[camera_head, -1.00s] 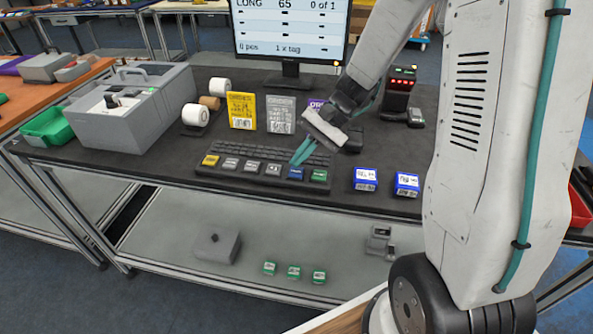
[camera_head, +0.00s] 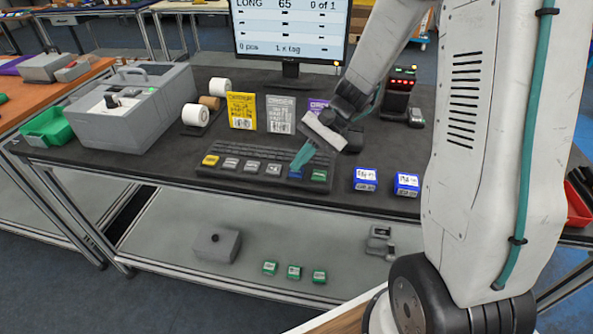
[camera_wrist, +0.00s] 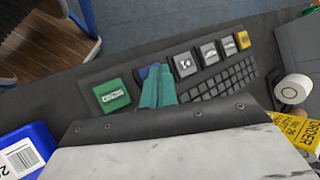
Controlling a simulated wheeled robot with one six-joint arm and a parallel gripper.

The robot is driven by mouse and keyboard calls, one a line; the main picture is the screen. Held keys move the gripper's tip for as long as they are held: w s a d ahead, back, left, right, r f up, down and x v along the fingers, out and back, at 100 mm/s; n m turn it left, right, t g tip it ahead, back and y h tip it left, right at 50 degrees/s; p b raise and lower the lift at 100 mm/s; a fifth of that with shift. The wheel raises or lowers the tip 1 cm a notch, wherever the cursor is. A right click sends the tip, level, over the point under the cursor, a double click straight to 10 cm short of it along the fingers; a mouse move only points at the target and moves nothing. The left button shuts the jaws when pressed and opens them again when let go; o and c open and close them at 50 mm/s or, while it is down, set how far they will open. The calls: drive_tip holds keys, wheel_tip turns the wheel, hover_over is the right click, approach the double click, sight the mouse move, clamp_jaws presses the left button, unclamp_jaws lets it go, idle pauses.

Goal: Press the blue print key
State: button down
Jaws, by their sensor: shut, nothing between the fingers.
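The blue key (camera_head: 295,175) is in the front row of large keys on the black keyboard (camera_head: 232,163), between a grey key and the green key (camera_head: 318,175). My gripper (camera_head: 297,166) is shut and empty, its teal fingers pointing down at the blue key. In the wrist view the fingertips (camera_wrist: 157,70) cover most of the blue key (camera_wrist: 142,72), leaving a blue edge beside them. The green key (camera_wrist: 111,96) shows to the left. I cannot tell whether the fingertips touch the blue key.
Two blue-and-white boxes (camera_head: 366,179) stand right of the keyboard. Yellow (camera_head: 242,110), grey (camera_head: 280,114) and purple cards stand behind it, below the monitor (camera_head: 290,30). A grey printer-like machine (camera_head: 137,105) and label rolls (camera_head: 195,115) are at left.

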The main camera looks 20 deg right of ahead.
sight(300, 169)
drive_tip(key=shift+f, duration=0.2)
drive_tip(key=shift+r, duration=0.15)
idle(0.4)
drive_tip(key=shift+r, duration=0.7)
drive_tip(key=shift+r, duration=2.5)
